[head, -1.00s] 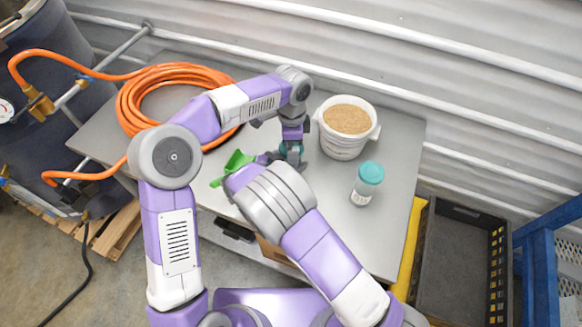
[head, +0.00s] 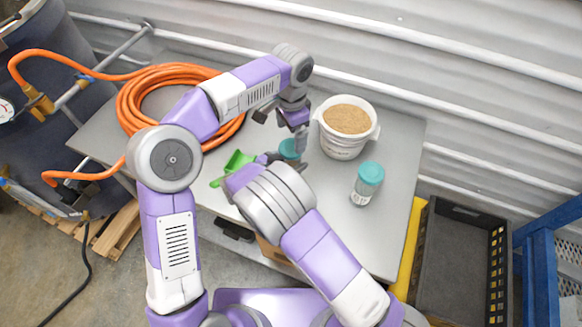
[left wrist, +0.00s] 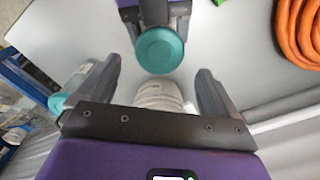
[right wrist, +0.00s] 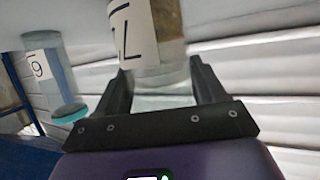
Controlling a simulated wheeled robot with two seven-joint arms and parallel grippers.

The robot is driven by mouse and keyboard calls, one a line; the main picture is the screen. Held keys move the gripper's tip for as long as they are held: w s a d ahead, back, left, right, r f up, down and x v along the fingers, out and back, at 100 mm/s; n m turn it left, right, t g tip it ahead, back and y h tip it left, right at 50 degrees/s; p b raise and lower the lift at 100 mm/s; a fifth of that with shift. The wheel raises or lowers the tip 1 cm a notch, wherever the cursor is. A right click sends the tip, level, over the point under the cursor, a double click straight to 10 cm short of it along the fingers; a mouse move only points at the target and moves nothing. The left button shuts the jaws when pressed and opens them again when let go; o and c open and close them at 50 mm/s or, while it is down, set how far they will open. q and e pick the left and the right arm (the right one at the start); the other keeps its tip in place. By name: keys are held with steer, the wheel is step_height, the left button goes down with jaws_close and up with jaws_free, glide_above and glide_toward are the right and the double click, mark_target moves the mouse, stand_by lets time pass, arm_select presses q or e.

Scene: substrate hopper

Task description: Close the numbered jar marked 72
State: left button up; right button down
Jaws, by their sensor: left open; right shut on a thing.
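A jar (right wrist: 165,78) with brown contents and a partly visible label, its number not fully legible, is between my right gripper's fingers (right wrist: 160,85). In the head view a teal lid (head: 289,148) shows there, also seen from above in the left wrist view (left wrist: 160,49); how firmly it sits on the jar cannot be told. My left gripper (head: 297,138) is open and empty, just above the lid, fingers (left wrist: 153,90) apart from it. My right gripper is shut on the jar and mostly hidden by my arm in the head view.
A white bucket (head: 343,147) of brown substrate stands behind. A green scoop (head: 236,164) and a coiled orange hose (head: 130,105) lie left. A black crate (head: 455,260) is beyond the right edge.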

mark_target(291, 147)
arm_select(q)
steer(key=n, duration=0.2)
steer(key=r+n, duration=0.1)
steer(key=shift+n, duration=0.4)
steer(key=n, duration=0.2)
steer(key=r+n, duration=0.1)
steer(key=n, duration=0.1)
steer(key=shift+r, duration=0.1)
steer(key=shift+f, duration=4.05)
steer(key=shift+c, duration=0.2)
steer(key=c, duration=1)
steer(key=shift+m, duration=0.8)
steer(key=shift+c, duration=0.2)
steer(key=o, duration=1.2)
